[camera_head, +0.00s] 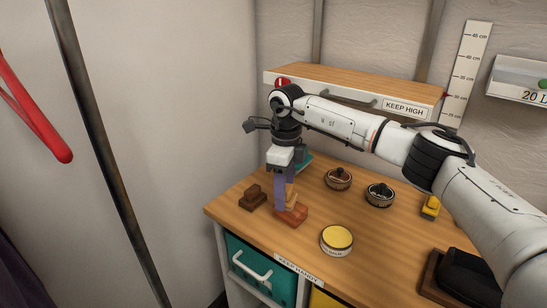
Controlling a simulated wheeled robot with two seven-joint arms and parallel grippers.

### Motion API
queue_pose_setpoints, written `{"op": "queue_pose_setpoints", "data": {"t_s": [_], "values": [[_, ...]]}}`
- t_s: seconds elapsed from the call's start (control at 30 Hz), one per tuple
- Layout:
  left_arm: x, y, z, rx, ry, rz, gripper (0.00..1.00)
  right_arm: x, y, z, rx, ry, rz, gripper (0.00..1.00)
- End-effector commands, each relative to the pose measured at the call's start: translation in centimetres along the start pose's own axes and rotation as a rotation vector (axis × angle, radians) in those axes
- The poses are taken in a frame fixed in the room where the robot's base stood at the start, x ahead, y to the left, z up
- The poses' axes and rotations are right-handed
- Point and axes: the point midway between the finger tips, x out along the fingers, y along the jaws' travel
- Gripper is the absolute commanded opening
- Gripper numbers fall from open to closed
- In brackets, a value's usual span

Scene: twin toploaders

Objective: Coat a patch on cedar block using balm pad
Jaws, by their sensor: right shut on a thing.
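My right gripper (285,202) points down from the end of its arm, with its purple fingers low over the table. It is shut on a small tan piece (292,198), which looks like the balm pad and is partly hidden by the fingers. A reddish-brown block (296,216), which looks like the cedar block, lies directly under it. The pad's underside and any contact with the block cannot be made out. A round tin with a yellow top (337,238), perhaps the balm, stands to the right, near the front edge. My left gripper is not in view.
A darker brown stepped block (252,197) lies left of the gripper. Two round dark-topped containers (338,179) (380,194) stand behind. A yellow item (430,207) and a black-topped box (460,276) are at the right. A raised shelf (350,80) hangs behind my arm.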

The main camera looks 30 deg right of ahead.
Motion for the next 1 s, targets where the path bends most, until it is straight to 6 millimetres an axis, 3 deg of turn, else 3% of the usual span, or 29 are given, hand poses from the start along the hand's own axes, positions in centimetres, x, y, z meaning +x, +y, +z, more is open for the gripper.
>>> {"op": "queue_pose_setpoints", "data": {"t_s": [0.1, 0.27, 0.67, 1.0], "values": [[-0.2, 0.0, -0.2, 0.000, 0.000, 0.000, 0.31, 0.0, 0.0, 0.0, 0.005, 0.001, 0.001, 0.25], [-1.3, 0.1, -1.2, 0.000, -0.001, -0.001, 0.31, -2.8, -0.1, -0.1, 0.007, -0.001, -0.001, 0.25], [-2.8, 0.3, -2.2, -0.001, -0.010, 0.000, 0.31, -6.1, -0.1, -0.3, 0.011, -0.001, -0.001, 0.25], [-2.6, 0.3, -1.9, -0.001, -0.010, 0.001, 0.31, -8.1, -0.2, -0.6, 0.015, 0.000, -0.001, 0.25]]}}
